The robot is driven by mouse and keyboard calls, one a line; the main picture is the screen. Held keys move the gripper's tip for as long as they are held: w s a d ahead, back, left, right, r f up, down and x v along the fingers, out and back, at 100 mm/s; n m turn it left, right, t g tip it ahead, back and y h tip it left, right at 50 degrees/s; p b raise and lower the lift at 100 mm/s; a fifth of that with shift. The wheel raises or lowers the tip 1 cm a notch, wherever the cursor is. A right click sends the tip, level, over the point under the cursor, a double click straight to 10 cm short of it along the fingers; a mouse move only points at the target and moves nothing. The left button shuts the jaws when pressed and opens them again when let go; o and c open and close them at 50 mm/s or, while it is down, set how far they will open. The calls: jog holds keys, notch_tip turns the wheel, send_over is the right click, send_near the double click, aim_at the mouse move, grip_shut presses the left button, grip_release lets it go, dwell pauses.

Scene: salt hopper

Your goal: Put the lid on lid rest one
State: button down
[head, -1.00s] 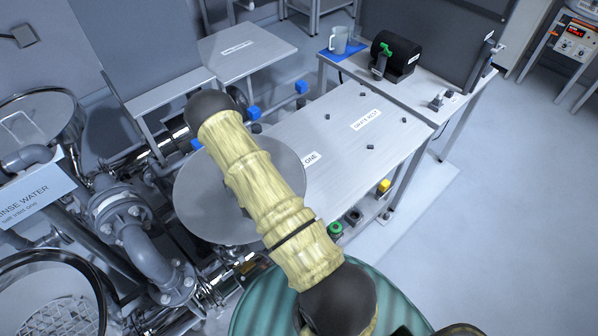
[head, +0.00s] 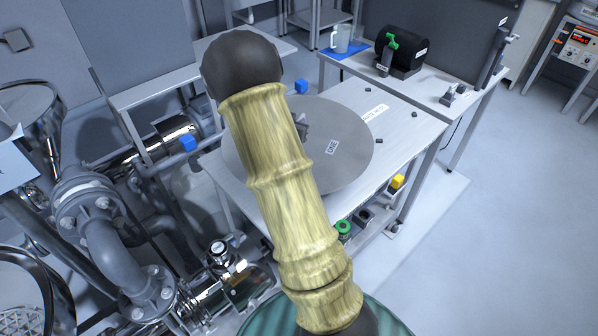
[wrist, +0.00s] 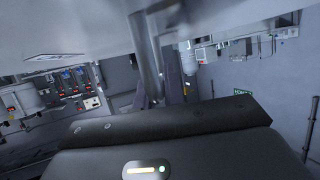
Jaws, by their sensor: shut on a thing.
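The lid (head: 345,172) is a flat grey disc with a small label reading ONE. In the head view it lies over the steel table (head: 405,155), looking nearly level; I cannot tell whether it touches the top. Lid rest one is hidden under the lid and my arm. My gripper (wrist: 163,95) is shut on the lid's handle (wrist: 147,55) in the wrist view, with the lid's pale surface above. In the head view my arm hides most of the gripper.
A second label (head: 375,113) and small dark pegs (head: 379,140) show on the table beyond the lid. A black drum (head: 402,50) and a jug (head: 341,38) stand on the bench behind. Pipes and valves (head: 100,230) crowd the left. The floor at right is clear.

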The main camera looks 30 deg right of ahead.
jog(key=shift+s+d+r, duration=0.1)
jog(key=shift+d+r, duration=0.1)
jog(key=shift+d, duration=0.05)
jog(key=shift+a, duration=0.1)
notch_tip(320, 180, down, 6)
jog(key=shift+f, duration=0.15)
jog(key=shift+s, duration=0.15)
dwell(0.3)
jog(key=shift+f, duration=1.85)
jog(key=shift+b, duration=0.3)
